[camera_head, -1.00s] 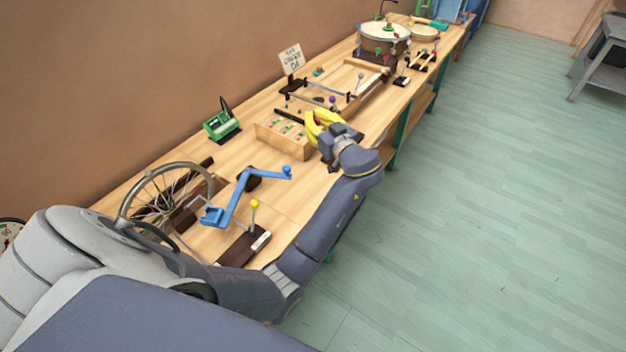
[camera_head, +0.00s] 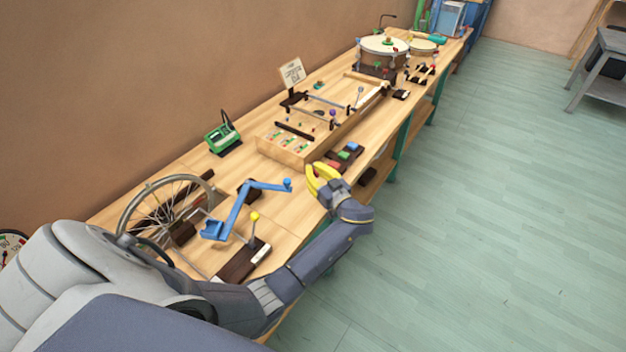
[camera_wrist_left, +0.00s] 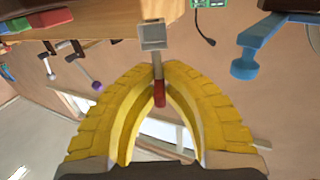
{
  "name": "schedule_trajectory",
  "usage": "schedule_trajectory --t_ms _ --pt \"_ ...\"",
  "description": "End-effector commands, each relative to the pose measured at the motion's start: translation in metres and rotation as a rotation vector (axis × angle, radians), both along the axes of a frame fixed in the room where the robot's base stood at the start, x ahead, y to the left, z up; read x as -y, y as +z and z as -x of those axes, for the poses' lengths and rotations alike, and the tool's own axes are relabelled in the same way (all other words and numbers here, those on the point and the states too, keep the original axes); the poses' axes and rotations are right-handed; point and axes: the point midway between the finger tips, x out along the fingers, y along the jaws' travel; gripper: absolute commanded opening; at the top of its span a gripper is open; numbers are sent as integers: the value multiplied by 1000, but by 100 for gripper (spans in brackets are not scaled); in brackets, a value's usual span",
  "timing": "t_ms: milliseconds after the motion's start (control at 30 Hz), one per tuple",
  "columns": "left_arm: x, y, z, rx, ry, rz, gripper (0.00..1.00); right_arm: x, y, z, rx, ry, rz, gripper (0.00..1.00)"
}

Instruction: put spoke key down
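My left gripper (camera_head: 322,172) has yellow fingers and is over the bench's front edge, to the right of the blue crank, in the head view. In the left wrist view, its fingertips (camera_wrist_left: 156,70) close around the spoke key (camera_wrist_left: 152,35), which has a pale grey block-like head and a red end (camera_wrist_left: 160,94) between the fingers. In the head view I cannot make out the key. The spoked wheel (camera_head: 128,212) stands at the near left of the bench. My right gripper is not in view.
The blue crank (camera_head: 240,208) and a yellow-knobbed lever on a dark base (camera_head: 238,266) stand near the gripper. A dark base with coloured blocks (camera_head: 345,155) lies just beyond it. A wooden box (camera_head: 290,152) and a green device (camera_head: 222,138) are farther back. Bare bench (camera_head: 290,212) shows beside the crank.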

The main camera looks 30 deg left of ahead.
Motion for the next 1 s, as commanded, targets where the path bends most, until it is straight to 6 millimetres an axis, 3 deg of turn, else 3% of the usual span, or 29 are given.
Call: schedule_trajectory --t_ms 433,933,1000 --pt "-1 -37 0 -1 0 -2 0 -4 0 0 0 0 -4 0" --pt "0 -44 0 0 1 -1 0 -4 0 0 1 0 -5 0" --pt "0 -43 0 0 1 -1 13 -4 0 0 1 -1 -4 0"
